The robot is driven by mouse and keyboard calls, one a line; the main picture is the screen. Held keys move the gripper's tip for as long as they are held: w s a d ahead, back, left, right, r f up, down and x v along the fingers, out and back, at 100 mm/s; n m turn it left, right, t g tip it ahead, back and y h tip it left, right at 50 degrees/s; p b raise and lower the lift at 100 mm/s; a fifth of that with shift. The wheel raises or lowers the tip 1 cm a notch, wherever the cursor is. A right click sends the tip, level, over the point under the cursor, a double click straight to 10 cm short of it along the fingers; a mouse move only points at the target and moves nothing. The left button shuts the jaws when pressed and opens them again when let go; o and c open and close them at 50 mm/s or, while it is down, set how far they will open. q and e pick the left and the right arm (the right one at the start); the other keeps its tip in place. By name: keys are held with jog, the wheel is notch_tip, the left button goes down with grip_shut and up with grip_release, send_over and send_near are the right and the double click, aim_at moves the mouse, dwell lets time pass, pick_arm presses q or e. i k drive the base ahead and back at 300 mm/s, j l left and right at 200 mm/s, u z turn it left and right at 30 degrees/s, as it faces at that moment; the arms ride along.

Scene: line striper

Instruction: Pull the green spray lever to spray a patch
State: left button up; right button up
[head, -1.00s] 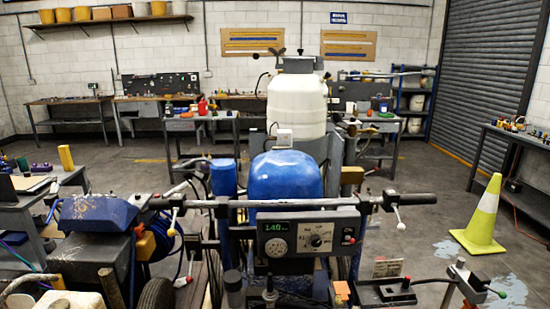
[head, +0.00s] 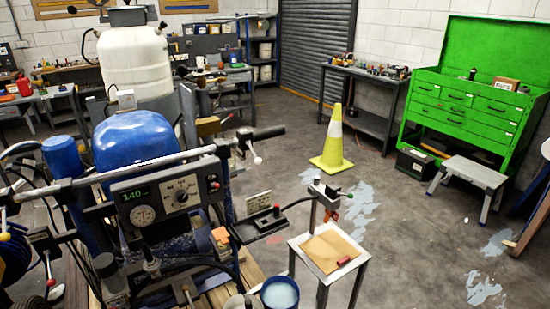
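A small green-tipped lever (head: 350,196) sticks out to the right from a grey post (head: 314,210) at the right side of the line striper (head: 165,200). It is small in the head view, and its exact shape is hard to make out. A red part (head: 335,214) hangs just below it. The striper has a handlebar with black grips, a control panel (head: 168,199) reading about 140, a blue motor cover (head: 134,141) and a white tank (head: 133,60). Neither of my grippers is in view.
A small stand (head: 357,262) with a tan sheet and a red object is below the lever. A bucket (head: 280,293) of pale liquid is nearby. A yellow-green cone (head: 333,143), grey step stool (head: 473,177) and green tool chest (head: 470,100) stand beyond. Pale patches mark the floor.

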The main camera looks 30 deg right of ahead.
aim_at(349, 196)
jog(key=z, duration=1.4)
